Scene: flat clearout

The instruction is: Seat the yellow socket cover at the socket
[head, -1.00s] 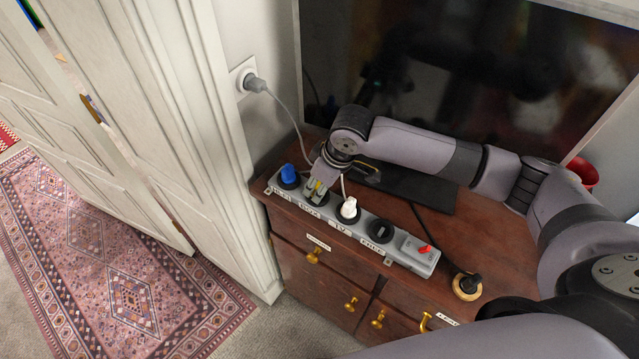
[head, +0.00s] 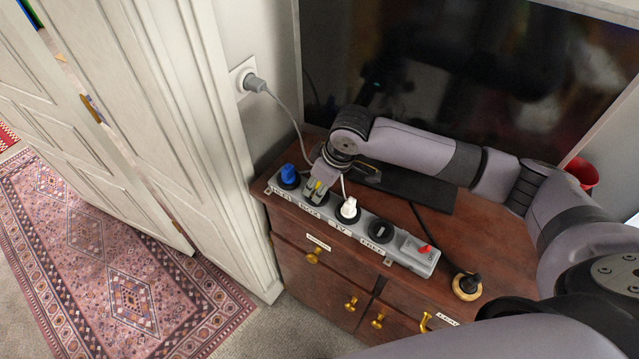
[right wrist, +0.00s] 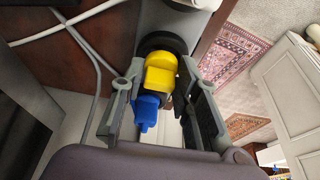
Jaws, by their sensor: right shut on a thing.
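The yellow socket cover (right wrist: 161,74) is between the fingers of my right gripper (right wrist: 165,100), which is shut on it. In the head view my right gripper (head: 316,194) is over the second socket from the left of the grey power strip (head: 402,255), and only a little yellow (head: 319,186) shows between the fingers. In the right wrist view the cover is at the black socket ring (right wrist: 160,42) and overlaps its edge. Whether it touches or sits in the socket I cannot tell. My left gripper is out of view.
A blue plug or cover (head: 288,174) stands in the left end socket, close to my right fingers. A white plug (head: 348,208) with a cable is on the other side. A red switch (head: 425,249) is at the strip's right end. A dark screen stands behind.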

